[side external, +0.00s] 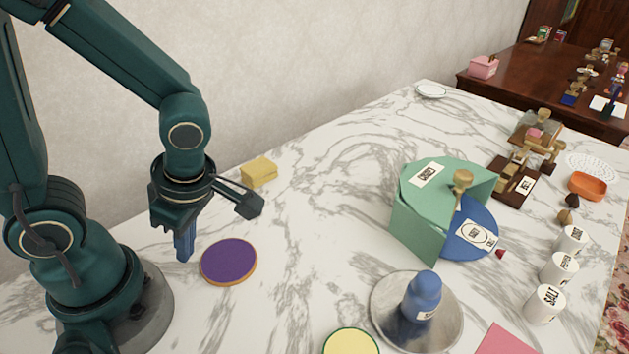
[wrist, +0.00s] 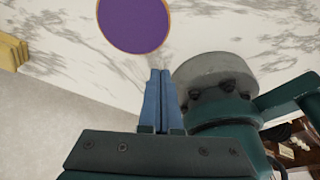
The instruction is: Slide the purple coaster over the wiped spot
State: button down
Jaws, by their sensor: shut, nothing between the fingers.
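The purple coaster (side external: 229,261) is a round disc with an orange-tan rim, lying flat on the white marble table. It also shows at the top of the wrist view (wrist: 134,22). My gripper (side external: 184,248) points down just left of the coaster in the side view, its blue fingers shut together with nothing between them. In the wrist view the fingers (wrist: 161,75) end a little short of the coaster's rim, with a small gap in the picture. I cannot make out a wiped spot on the marble.
Yellow sponge-like blocks (side external: 259,172) lie near the wall. A yellow disc (side external: 351,343) lies at the front. A metal plate (side external: 388,318) holds a blue shaker (side external: 421,296). A green wedge-shaped box (side external: 417,233) stands right of centre. Marble between coaster and box is clear.

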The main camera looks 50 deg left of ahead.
aim_at(221, 263)
jog(key=shift+w+d, duration=0.2)
jog(key=shift+w, duration=0.5)
jog(key=shift+w+d, duration=0.2)
jog(key=shift+w, duration=0.45)
jog(key=shift+w+d, duration=0.2)
jog(key=shift+w, duration=0.5)
jog(key=shift+s, duration=0.1)
jog(key=shift+s+a, duration=0.25)
jog(key=shift+s, duration=0.55)
jog(key=shift+s+a, duration=0.25)
jog(key=shift+s, duration=0.5)
notch_tip(221, 263, up, 8)
jog(key=shift+r, duration=0.1)
